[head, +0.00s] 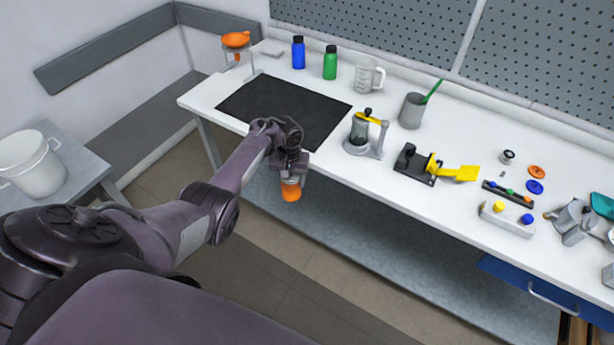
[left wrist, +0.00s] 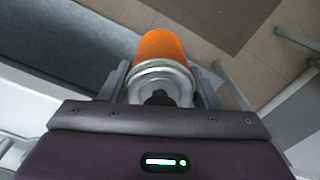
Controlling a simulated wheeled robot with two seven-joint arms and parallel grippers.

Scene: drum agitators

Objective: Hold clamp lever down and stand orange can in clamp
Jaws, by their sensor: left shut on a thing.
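My left gripper (head: 289,178) is shut on the orange can (head: 291,191), out in front of the table's near edge and above the floor. In the left wrist view the can (left wrist: 162,48) sits between the two fingers of the gripper (left wrist: 162,88), its silvery end towards my wrist. The black clamp (head: 410,164) stands on the table to the right of the gripper, well apart from it. Its yellow lever (head: 460,173) sticks out to the right, and nothing touches it. My right gripper cannot be made out.
A dark mat (head: 284,105) lies bare at the left. A grey cup (head: 411,112) is behind. Small coloured caps and a rack (head: 508,195) lie right of the lever.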

